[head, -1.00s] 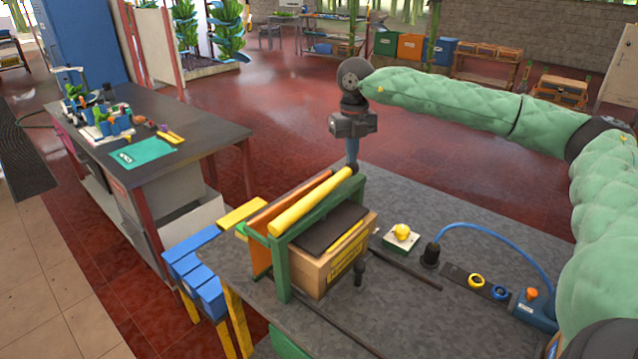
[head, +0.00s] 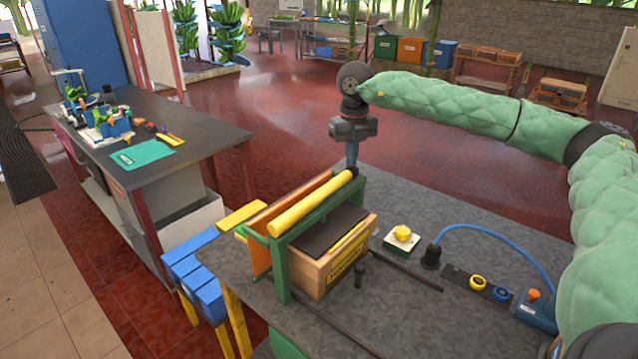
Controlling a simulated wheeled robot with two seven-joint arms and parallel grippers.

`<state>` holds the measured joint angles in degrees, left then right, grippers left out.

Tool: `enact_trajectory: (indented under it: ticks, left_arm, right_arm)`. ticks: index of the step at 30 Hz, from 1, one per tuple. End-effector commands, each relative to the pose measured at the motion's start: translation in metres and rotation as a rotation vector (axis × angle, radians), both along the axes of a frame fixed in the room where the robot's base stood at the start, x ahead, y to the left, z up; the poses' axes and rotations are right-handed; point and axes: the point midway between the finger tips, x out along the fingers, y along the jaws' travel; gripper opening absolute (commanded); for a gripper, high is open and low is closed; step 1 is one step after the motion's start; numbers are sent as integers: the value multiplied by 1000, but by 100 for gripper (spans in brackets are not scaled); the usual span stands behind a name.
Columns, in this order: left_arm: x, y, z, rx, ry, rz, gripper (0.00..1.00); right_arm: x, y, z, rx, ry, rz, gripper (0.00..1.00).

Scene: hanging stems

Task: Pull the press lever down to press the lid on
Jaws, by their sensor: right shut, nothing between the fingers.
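The press has a green frame (head: 283,268) standing on the grey bench. Its lever, a yellow bar (head: 305,205) with a dark far end, lies slanting along the top of the frame. A wooden crate (head: 345,262) with a dark lid (head: 332,231) on top sits in the press. My right gripper (head: 352,170) points down at the dark far end of the lever. It is shut with nothing between its fingers, and its tips seem to touch the lever end, though contact is hard to tell. My left gripper is out of view.
A yellow button on a pale base (head: 403,236) stands right of the press. A dark rod (head: 405,270), a blue cable (head: 500,239) and a blue box with an orange knob (head: 536,306) lie farther right. Blue bins (head: 205,290) stand off the bench's left edge.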

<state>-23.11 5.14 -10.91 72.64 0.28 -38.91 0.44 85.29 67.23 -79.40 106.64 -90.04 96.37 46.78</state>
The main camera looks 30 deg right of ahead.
Motion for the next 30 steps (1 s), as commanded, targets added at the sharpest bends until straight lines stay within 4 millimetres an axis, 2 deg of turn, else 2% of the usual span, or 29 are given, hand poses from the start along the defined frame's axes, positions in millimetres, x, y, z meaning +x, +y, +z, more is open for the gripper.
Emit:
enact_trajectory:
  ticks: [30]
  left_arm:
    - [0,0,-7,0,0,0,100]
  right_arm:
    - [-1,0,-5,-1,3,0,0]
